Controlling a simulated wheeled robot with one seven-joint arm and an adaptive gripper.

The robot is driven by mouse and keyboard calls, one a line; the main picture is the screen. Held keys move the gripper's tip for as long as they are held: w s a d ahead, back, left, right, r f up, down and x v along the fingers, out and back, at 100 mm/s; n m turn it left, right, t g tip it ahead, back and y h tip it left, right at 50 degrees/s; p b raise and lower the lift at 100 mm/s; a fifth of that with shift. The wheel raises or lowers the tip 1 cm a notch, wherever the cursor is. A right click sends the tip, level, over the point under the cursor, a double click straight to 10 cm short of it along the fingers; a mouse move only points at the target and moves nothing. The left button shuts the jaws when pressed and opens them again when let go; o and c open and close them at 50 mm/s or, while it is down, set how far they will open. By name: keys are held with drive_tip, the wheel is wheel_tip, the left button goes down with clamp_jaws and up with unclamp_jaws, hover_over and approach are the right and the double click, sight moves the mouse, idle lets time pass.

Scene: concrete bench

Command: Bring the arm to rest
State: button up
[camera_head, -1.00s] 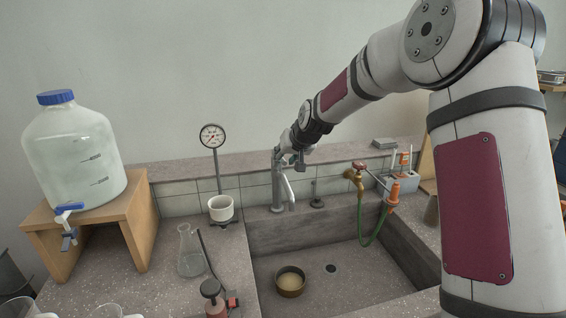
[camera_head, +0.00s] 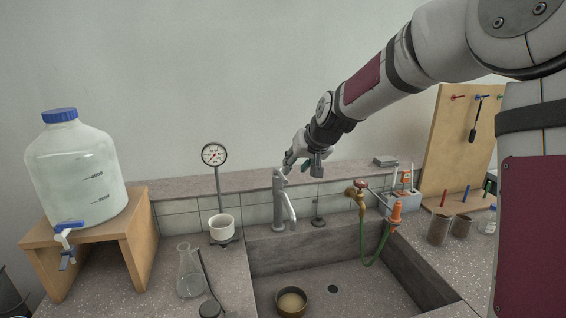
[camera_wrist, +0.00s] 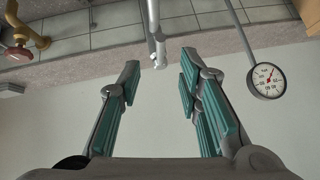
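My gripper (camera_head: 291,163) is at the end of my arm, which reaches from the upper right to the back of the sink. In the head view it is small and sits just above the top of the grey tap (camera_head: 281,205); whether it touches the tap is unclear there.
A dial gauge (camera_head: 214,154) on a post stands left of the tap; it also shows in the wrist view (camera_wrist: 267,80). A brass tap (camera_head: 357,190) with green hose is at right. A flask (camera_head: 190,272), jug (camera_head: 78,170), sink bowl (camera_head: 291,301) and pegboard (camera_head: 457,145) stand around.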

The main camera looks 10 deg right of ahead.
drive_tip(key=s+a+r+n+g+h, duration=0.1)
drive_tip(key=s+r, duration=0.1)
drive_tip(key=s, duration=1)
drive_tip(key=s+a+r+g+h, duration=0.1)
drive_tip(key=s+r, duration=0.2)
drive_tip(key=s, duration=0.9)
drive_tip(key=s+f+g, duration=0.1)
drive_tip(key=s+f, duration=0.1)
drive_tip(key=s, duration=0.7)
drive_tip(key=s+f+g, duration=0.1)
drive_tip(key=s+f, duration=0.1)
drive_tip(key=s, duration=0.8)
drive_tip(key=shift+d, duration=0.4)
